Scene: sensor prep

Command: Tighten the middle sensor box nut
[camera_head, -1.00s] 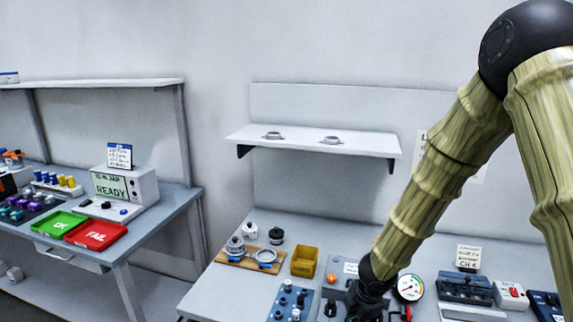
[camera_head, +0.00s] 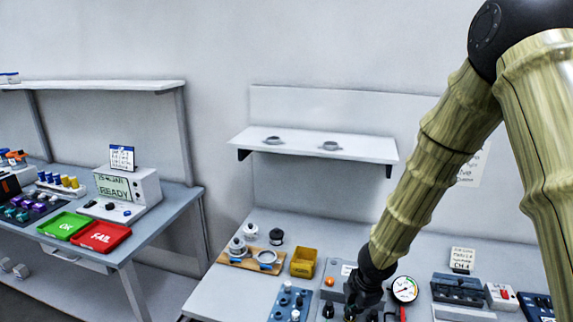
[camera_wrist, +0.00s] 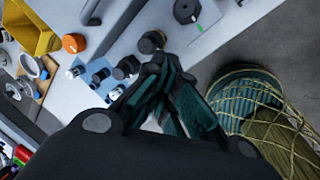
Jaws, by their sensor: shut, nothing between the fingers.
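My gripper (camera_head: 362,304) is low over the front of the bench, at the grey box (camera_head: 347,270), and hides part of it. In the wrist view my gripper (camera_wrist: 160,68) has its dark fingers together with nothing seen between them. A black round nut or knob (camera_wrist: 151,42) is right by the fingertips; I cannot tell whether they touch. Another black one (camera_wrist: 125,68) is beside it to the lower left. An orange knob (camera_wrist: 75,43) lies farther left. I cannot tell for sure which is the middle nut.
A blue plate with small fittings (camera_head: 288,301) and a yellow bin (camera_head: 303,262) stand left of my gripper. A dial gauge (camera_head: 404,289) is close on the right, with dark devices (camera_head: 459,289) beyond. A wall shelf (camera_head: 310,146) hangs behind.

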